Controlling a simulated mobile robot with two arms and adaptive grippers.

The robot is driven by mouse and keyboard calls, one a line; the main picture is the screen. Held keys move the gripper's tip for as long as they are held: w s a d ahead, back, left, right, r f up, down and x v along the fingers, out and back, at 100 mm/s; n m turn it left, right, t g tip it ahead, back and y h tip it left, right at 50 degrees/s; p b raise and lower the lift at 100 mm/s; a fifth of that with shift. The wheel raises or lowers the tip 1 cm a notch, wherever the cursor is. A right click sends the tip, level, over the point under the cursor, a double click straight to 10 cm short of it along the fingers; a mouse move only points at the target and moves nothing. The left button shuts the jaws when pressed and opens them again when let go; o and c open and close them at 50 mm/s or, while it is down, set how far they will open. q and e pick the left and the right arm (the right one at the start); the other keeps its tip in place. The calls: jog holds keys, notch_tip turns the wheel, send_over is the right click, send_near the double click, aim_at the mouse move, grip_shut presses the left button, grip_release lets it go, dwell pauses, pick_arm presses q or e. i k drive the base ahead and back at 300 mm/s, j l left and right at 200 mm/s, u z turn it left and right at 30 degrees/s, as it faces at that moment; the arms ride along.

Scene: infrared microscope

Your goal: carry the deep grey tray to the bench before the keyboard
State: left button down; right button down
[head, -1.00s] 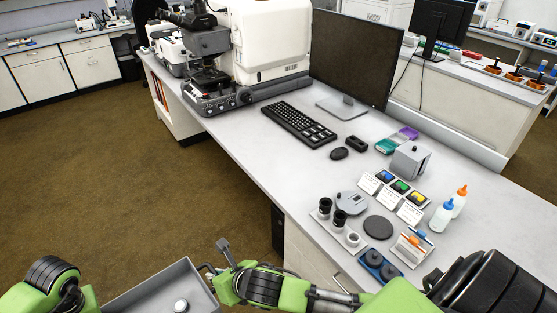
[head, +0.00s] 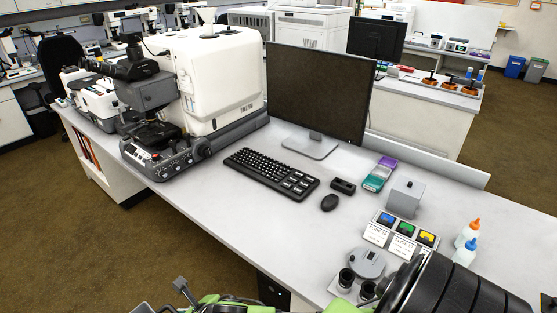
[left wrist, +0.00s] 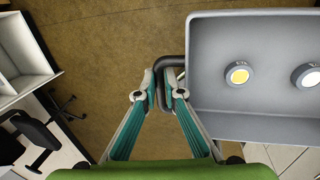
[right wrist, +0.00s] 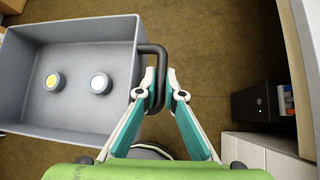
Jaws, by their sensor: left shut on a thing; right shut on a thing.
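The deep grey tray (left wrist: 220,85) hangs between my two grippers over the brown floor, with two small round pieces in it, one yellow-topped (left wrist: 238,73) and one white-topped (left wrist: 307,75). My left gripper (left wrist: 164,85) is shut on the dark handle at one end. The tray also shows in the right wrist view (right wrist: 95,125), where my right gripper (right wrist: 159,88) is shut on the other handle. The tray is out of the head view. The keyboard (head: 271,173) lies on the white bench (head: 215,190), with bare bench top in front of it.
The microscope (head: 160,140) stands left of the keyboard and the monitor (head: 318,92) behind it. A mouse (head: 329,202) and black box (head: 342,186) lie to the right.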

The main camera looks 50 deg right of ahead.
aim_at(284, 234)
jog(key=i+l+z, duration=0.1)
jog(key=i+z, duration=0.35)
jog(key=i+j+z, duration=0.1)
jog(key=i+z, duration=0.45)
jog(key=z, duration=0.85)
jog(key=i+j+z, duration=0.1)
jog(key=z, duration=0.4)
